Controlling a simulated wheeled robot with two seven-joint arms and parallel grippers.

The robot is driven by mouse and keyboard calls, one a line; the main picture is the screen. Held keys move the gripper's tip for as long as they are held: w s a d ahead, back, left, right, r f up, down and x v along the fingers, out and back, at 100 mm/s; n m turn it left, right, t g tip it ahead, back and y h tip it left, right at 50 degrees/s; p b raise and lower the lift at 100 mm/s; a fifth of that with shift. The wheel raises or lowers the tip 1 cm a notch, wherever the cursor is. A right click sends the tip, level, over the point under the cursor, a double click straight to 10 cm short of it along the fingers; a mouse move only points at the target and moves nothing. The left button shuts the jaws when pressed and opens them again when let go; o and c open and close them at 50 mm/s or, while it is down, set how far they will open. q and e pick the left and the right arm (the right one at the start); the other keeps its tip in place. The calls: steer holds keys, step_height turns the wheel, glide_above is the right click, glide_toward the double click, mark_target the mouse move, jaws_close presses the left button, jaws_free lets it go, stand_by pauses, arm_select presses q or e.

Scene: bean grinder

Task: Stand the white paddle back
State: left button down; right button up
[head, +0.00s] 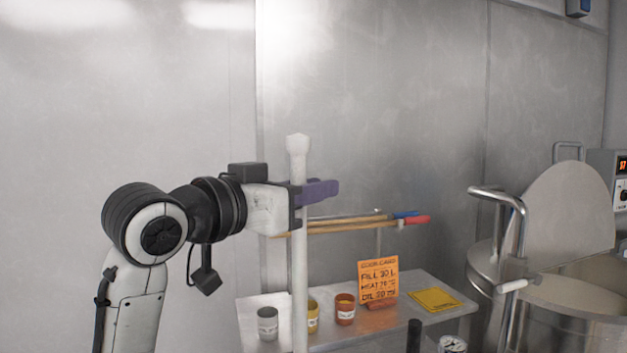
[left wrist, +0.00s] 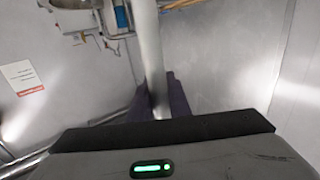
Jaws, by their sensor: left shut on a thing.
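The white paddle (head: 299,259) stands nearly upright in the middle of the head view. Its knobbed top end is up, and its lower end runs out of the bottom of the picture. My left gripper (head: 306,194), with purple fingers, is shut around the shaft a little below the top. In the left wrist view the pale shaft (left wrist: 149,45) runs between the dark fingers of the left gripper (left wrist: 158,100). My right gripper is in neither view.
Behind the paddle is a steel shelf (head: 415,312) with several small cups, an orange cook card (head: 378,281) and a yellow card (head: 435,300). Wooden-handled tools with blue and red ends (head: 350,226) hang on the wall. A large steel kettle (head: 585,300) stands at right.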

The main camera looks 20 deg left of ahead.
arm_select(q)
step_height(320, 180, down, 14)
steer(key=b, duration=0.7)
steer(key=shift+r, duration=0.2)
stand_by(0.3)
steer(key=c, duration=1.6)
jaws_free()
steer(key=shift+o, duration=0.2)
steer(key=shift+f, duration=0.1)
steer(key=v, duration=1)
steer(key=shift+s+b, duration=0.2)
steer(key=shift+b, duration=0.25)
